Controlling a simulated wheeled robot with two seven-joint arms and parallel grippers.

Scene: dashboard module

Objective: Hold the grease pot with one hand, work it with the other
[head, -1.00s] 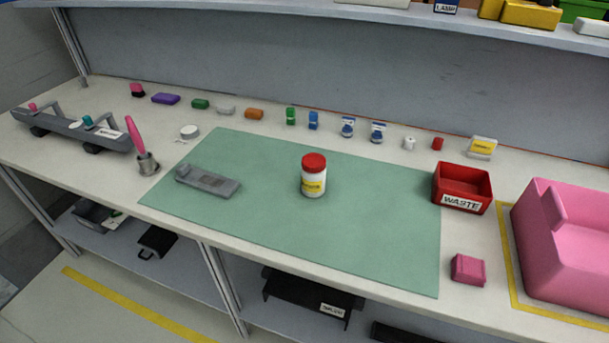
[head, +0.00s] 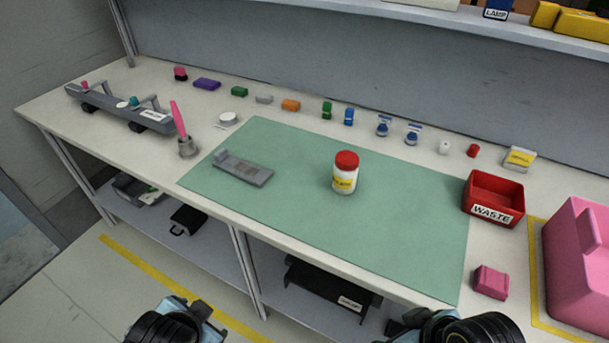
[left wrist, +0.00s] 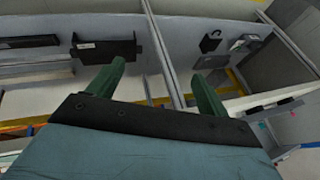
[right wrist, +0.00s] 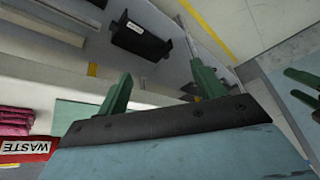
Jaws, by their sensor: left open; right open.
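The grease pot (head: 344,174) is a white jar with a red lid and a yellow label. It stands upright on the green mat (head: 400,230), right of the grey fixture. In the left wrist view my left gripper (left wrist: 160,84) has its green fingers apart with nothing between them. In the right wrist view my right gripper (right wrist: 160,92) is also open and empty. In the head view only my arm links show at the bottom edge, in front of the bench and well short of the pot. The pot is not visible in either wrist view.
A grey fixture (head: 243,170) lies on the mat's left part. A red waste bin (head: 493,200), a pink block (head: 491,281) and a large pink container (head: 580,250) stand at the right. Several small parts line the back. A cup with a pink tool (head: 187,147) stands left.

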